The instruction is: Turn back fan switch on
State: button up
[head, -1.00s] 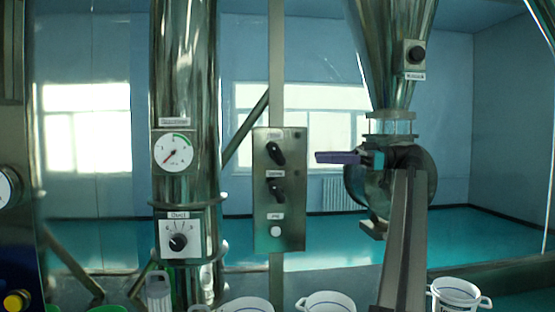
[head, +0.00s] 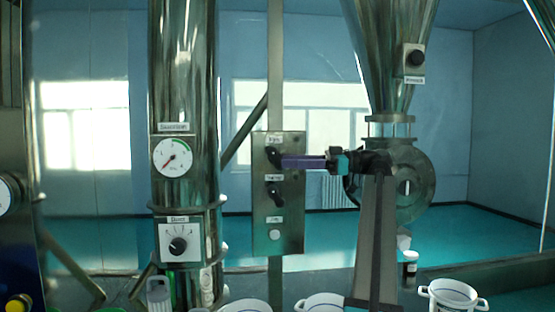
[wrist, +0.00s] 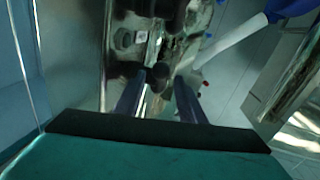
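The steel control panel (head: 291,225) stands upright on a post in the middle of the head view. It carries an upper black rotary switch (head: 272,155), a lower black rotary switch (head: 275,192) and a white button (head: 274,234). The small labels are too blurred to read surely. My gripper (head: 283,162) reaches in from the right, with its purple fingers at the upper switch. In the wrist view the two fingers are apart, with a dark round knob (wrist: 160,72) between or just beyond their tips. I cannot tell whether they touch it.
Left of the panel is a steel column with a pressure gauge (head: 172,157) and a dial knob (head: 178,244). Behind my arm is a steel hopper (head: 390,50) with a black knob (head: 416,57). White buckets (head: 453,293) stand along the bottom.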

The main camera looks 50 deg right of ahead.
aim_at(277, 162)
jog(key=shift+p+x, duration=0.5)
jog(key=shift+x, duration=1.85)
jog(key=shift+f, duration=0.1)
grip_shut()
